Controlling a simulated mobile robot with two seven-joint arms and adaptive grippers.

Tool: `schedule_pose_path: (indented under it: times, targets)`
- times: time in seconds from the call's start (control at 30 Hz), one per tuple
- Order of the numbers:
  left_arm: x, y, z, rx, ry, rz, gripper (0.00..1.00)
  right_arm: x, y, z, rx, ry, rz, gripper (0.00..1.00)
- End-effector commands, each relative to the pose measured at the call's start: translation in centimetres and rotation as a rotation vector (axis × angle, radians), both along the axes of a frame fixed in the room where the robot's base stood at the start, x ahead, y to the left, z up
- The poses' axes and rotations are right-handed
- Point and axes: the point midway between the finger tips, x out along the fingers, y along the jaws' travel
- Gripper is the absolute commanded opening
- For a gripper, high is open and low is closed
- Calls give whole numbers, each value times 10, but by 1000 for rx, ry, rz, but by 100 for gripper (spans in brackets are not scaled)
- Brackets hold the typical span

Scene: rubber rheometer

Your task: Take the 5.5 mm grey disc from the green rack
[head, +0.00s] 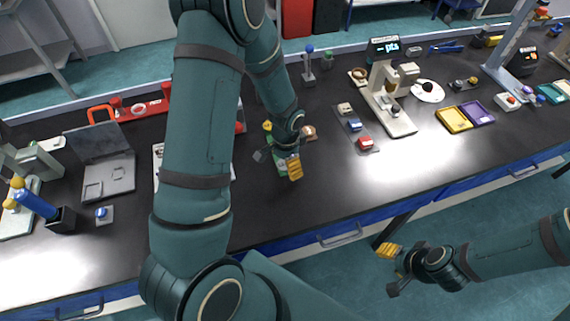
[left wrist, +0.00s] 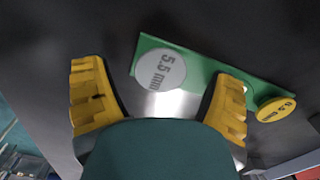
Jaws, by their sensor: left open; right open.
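The grey disc (left wrist: 160,68), marked 5.5 mm, sits on the green rack (left wrist: 205,68) in the left wrist view. My left gripper (left wrist: 163,76) is open, with one yellow-padded finger on each side of the disc; the right-hand finger overlaps the rack in the picture. I cannot tell how far above the disc the fingertips are. In the head view my left gripper (head: 277,161) hides most of the green rack (head: 281,168), and the grey disc is hidden. My right gripper (head: 389,270) is open and empty, in front of the bench edge.
A yellow disc (left wrist: 277,109) is at the rack's right end in the left wrist view. An open laptop-like device (head: 105,160) stands left on the bench. A press-like instrument (head: 385,95) and yellow tray (head: 453,120) stand right. The bench front is clear.

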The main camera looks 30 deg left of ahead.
Motion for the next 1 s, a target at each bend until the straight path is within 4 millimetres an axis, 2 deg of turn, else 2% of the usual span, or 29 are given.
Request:
schedule_pose_path:
  times: [0.33, 0.37, 0.4, 0.5, 0.87, 1.0]
  targets:
    - [0, 0, -1, 0, -1, 0, 86, 0, 0, -1, 0, 0, 0, 47]
    - [0, 0, -1, 0, -1, 0, 78, 0, 0, -1, 0, 0, 0, 47]
    - [0, 0, -1, 0, -1, 0, 64, 0, 0, -1, 0, 0, 0, 47]
    - [0, 0, -1, 0, -1, 0, 30, 0, 0, -1, 0, 0, 0, 47]
    - [0, 0, 0, 0, 0, 0, 29, 0, 0, 0, 0, 0, 0, 47]
    - [0, 0, 7, 0, 0, 0, 29, 0, 0, 7, 0, 0, 0, 47]
